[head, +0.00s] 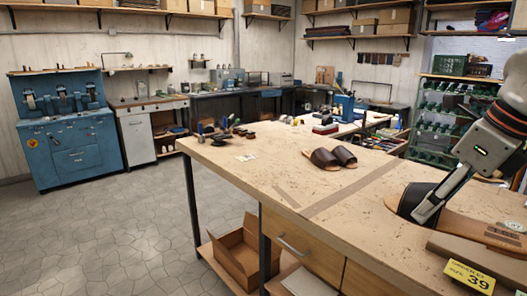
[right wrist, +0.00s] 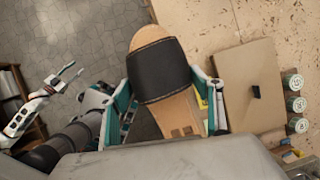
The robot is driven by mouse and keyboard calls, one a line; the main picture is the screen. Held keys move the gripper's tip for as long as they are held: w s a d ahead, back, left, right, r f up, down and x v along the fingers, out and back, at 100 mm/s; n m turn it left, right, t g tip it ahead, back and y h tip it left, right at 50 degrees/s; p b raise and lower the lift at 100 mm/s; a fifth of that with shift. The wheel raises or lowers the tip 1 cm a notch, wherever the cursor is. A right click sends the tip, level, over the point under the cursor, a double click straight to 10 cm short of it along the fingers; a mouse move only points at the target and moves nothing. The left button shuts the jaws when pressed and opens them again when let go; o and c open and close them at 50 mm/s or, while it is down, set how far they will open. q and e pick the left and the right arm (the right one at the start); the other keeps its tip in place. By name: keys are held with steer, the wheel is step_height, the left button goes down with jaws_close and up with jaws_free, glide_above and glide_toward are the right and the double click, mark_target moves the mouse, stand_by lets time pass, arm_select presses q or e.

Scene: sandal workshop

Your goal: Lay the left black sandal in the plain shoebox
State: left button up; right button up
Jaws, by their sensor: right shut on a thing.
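A sandal with a wide black strap (head: 412,199) and a tan sole (head: 460,213) is at the right of the head view. My right gripper (head: 428,212) is shut on it. In the right wrist view the black strap (right wrist: 158,70) faces the camera, and the sole (right wrist: 178,117) lies between the teal fingers. My left gripper (right wrist: 52,98) shows only in the right wrist view, open and empty above the floor. A brown edge (head: 475,258) with a yellow size 39 label (head: 470,278) lies below the sandal. I cannot tell whether it is the plain shoebox.
Two dark brown sandals (head: 330,158) lie on the workbench (head: 250,172). An open cardboard box (head: 232,262) is on the shelf below. The bench middle is mostly clear.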

mark_target(398, 201)
steer(key=s+a+n+g+y, duration=0.1)
steer(key=s+a+n, duration=0.15)
steer(key=a, duration=0.75)
steer(key=s+a+n+y, duration=0.1)
steer(key=a+n, duration=0.2)
steer(key=a, duration=0.7)
steer(key=d+f+n+g+h, duration=0.2)
steer(key=d+f+n+g, duration=0.15)
steer(key=f+n, duration=0.85)
steer(key=d+f+n+g+h, duration=0.1)
steer(key=d+f+n+g, duration=0.25)
steer(key=f+n, duration=0.95)
steer(key=shift+m+g, duration=0.4)
steer(key=shift+m, duration=0.35)
steer(key=d, duration=0.5)
steer(key=shift+d, duration=0.3)
steer(key=shift+s, duration=0.15)
